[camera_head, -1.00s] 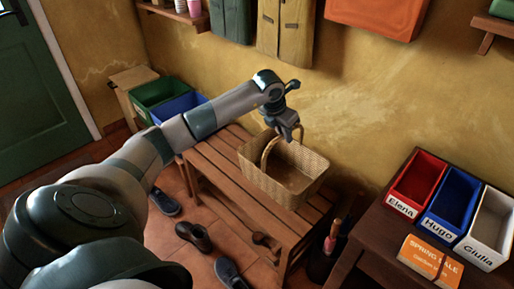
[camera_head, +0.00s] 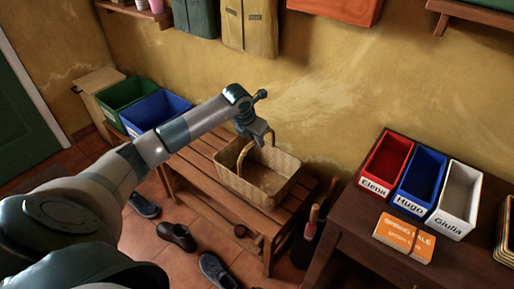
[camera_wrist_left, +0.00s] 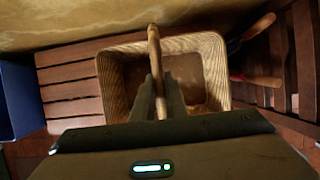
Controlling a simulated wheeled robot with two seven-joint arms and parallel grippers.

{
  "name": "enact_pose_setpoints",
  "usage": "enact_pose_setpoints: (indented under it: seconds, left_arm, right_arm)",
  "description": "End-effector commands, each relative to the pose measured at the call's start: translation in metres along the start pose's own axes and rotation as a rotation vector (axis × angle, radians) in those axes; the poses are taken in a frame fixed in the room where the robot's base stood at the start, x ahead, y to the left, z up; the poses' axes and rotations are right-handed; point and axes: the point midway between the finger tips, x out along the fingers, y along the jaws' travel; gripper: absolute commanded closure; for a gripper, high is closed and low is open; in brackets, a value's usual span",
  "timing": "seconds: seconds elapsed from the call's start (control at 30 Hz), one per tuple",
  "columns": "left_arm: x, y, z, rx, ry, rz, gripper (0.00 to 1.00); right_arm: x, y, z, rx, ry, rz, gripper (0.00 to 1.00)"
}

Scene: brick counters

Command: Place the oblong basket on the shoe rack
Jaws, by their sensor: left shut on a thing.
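The oblong basket (camera_head: 279,189) is pale woven wicker with an upright arched handle. It is at or just above the slatted wooden shoe rack (camera_head: 203,163); I cannot tell whether it touches the slats. My left gripper (camera_head: 257,138) is shut on the basket's handle from above. In the left wrist view the gripper fingers (camera_wrist_left: 158,98) close around the handle, with the basket (camera_wrist_left: 112,85) open and empty below. The rack's slats (camera_wrist_left: 75,75) show to the left of it. My right gripper is not in view.
A green bin (camera_head: 122,96) and a blue bin (camera_head: 160,110) stand at the rack's far left end. Several shoes (camera_head: 176,236) lie on the floor in front. At right, a dark table (camera_head: 345,229) holds red, blue and white trays and an orange box (camera_head: 404,238). Bags hang on the wall.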

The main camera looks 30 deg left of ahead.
Motion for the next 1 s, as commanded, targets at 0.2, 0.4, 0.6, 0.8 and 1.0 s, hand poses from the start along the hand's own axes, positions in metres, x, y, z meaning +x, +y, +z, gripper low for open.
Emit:
enact_pose_setpoints:
  seconds: [0.2,0.4,0.6,0.8,1.0]
  left_arm:
    - [0.009,-0.001,-0.004,-0.001,0.0,-0.001,1.0]
    - [0.029,0.0,-0.012,-0.001,0.0,0.0,1.0]
    - [0.034,0.0,-0.014,0.0,-0.002,0.0,1.0]
    - [0.034,0.0,-0.014,0.0,-0.002,0.0,1.0]
    - [0.036,0.0,-0.015,0.0,0.001,0.0,0.71]
  right_arm:
    - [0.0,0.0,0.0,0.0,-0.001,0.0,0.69]
    - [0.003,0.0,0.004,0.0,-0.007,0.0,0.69]
    - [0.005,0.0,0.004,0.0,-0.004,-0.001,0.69]
    - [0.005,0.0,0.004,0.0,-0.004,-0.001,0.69]
    - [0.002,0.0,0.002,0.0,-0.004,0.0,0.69]
